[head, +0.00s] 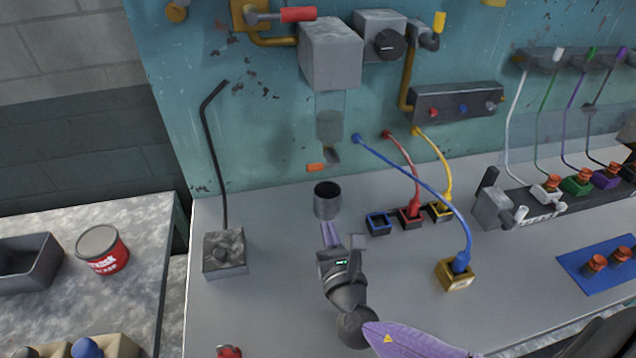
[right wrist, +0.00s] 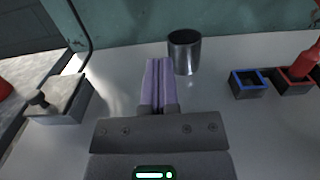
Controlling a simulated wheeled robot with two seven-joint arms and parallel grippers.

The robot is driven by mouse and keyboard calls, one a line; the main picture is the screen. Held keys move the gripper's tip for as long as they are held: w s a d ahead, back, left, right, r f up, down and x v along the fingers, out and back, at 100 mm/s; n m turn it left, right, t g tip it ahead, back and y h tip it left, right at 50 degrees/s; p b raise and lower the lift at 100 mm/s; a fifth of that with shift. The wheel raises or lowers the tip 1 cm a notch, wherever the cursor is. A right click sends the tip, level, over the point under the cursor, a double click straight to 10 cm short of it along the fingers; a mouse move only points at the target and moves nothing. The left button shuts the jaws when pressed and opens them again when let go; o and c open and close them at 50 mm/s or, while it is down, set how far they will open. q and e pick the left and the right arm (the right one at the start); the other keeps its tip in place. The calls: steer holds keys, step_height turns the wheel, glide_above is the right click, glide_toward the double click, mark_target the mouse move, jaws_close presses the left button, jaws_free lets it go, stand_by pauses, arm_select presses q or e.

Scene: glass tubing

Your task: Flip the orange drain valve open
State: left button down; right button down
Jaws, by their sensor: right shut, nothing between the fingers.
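The orange drain valve handle (head: 316,167) sits below the glass tube (head: 330,118) on the teal wall panel, pointing left of the grey outlet. A dark metal cup (head: 327,200) stands on the table beneath the valve; it also shows in the right wrist view (right wrist: 184,52). My right gripper (head: 328,230) is shut and empty, just in front of the cup and below the valve. In the right wrist view its purple fingers (right wrist: 157,82) are pressed together left of the cup. The valve is not in the right wrist view. My left gripper is not in view.
A grey block with a bent black rod (head: 225,255) stands at left. A yellow block (head: 456,275) holds the blue cable. The table between the rod block and my gripper is clear.

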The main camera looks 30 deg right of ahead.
steer(key=w+d+r+p, duration=0.1)
steer(key=w+r, duration=0.3)
steer(key=w, duration=0.4)
steer(key=shift+d, duration=0.6)
steer(key=shift+w+r, duration=0.1)
steer(key=shift+r, duration=0.05)
steer(key=shift+a+r+m, duration=0.1)
steer(key=shift+m, duration=0.4)
steer(key=shift+a+r+m, duration=0.1)
steer(key=shift+r+m, duration=0.05)
steer(key=shift+m, duration=0.25)
